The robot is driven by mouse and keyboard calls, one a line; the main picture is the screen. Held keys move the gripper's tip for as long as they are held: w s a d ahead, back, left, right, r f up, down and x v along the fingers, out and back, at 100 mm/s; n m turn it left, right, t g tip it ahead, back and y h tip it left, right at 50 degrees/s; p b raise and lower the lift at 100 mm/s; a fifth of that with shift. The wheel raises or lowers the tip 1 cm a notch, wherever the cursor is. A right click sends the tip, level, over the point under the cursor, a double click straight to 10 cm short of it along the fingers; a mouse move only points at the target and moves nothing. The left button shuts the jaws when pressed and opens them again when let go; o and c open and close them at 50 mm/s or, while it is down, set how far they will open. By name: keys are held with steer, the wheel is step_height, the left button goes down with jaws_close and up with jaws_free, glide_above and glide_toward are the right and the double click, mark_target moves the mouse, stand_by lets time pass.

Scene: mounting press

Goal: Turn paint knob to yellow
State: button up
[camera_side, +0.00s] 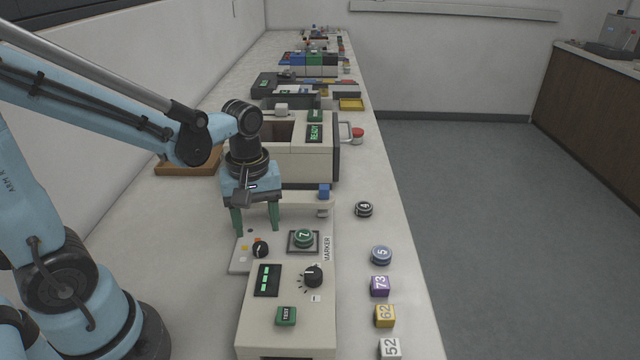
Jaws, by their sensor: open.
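A small black knob (260,249), which looks like the paint knob, sits on the light plate of the marker station (240,267). Small coloured squares, including orange and yellow ones, show left of it. I cannot read exactly where its pointer aims. My gripper (255,231) points down with its two green fingers spread wide and nothing between them. It is just behind and above the knob, apart from it as far as I can see. A green round piece marked 7 (304,238) sits in a dark square holder right of the knob.
A beige box in front carries a larger black knob (313,275), a green display (267,280) and a green button (286,316). Numbered pieces line the table's right side, including a purple 73 (380,286). A beige press (305,165) stands behind my gripper.

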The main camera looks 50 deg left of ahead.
mark_target(260, 246)
steer(key=shift+f, duration=2.6)
steer(key=shift+c, duration=0.2)
steer(key=c, duration=1)
